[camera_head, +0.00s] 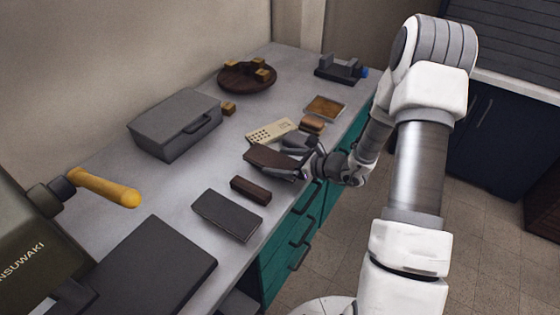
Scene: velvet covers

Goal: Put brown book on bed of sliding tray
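The brown book (270,158) is a dark brown flat block over the front part of the grey counter. My gripper (297,157) is at its right end, with the fingers closed about it. The fingers hide that end, and I cannot tell whether the book is clear of the counter. A broad dark flat slab (150,268), possibly the bed of the sliding tray, lies at the lower left beside a dark green machine (25,245). A small tray with a brown-orange bed (325,108) lies farther back, so I cannot tell which one is the sliding tray.
Near the book lie a small dark brown block (250,190), a dark grey slab (227,215), a beige keypad-like object (270,131) and a brown rounded block (312,124). A grey case (175,125), a round board with yellowish blocks (247,76) and a grey device (341,69) stand behind.

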